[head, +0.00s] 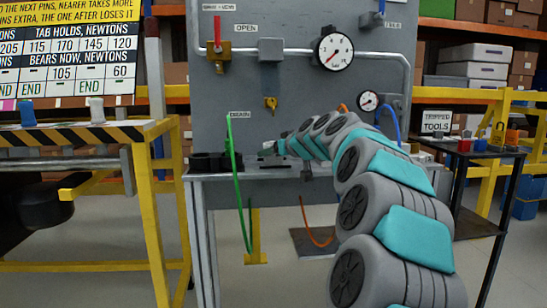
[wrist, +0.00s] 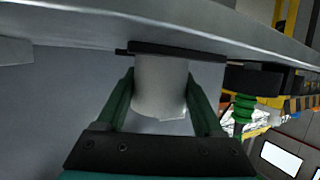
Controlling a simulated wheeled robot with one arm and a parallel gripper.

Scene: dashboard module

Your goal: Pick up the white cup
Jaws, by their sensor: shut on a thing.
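In the head view my gripper (head: 268,148) is at the end of the arm, low in front of the grey panel and over the bench. It is small there and partly hidden by my arm. In the wrist view my gripper (wrist: 160,100) has its green fingers on both sides of a pale grey-white cylinder (wrist: 160,85) and is shut on it. I cannot tell whether this cylinder is a cup. A dark flat bar (wrist: 170,50) crosses its far end. A white cup-shaped object (head: 96,110) stands on the yellow-framed table at the left, apart from my gripper.
A green hose (head: 238,190) hangs left of my gripper, beside black fittings (head: 208,162) on the bench (head: 240,174). The grey panel (head: 230,95) carries pipes, valves and gauges. A blue object (head: 26,112) stands on the left table. A dark tool stand (head: 465,152) is at the right.

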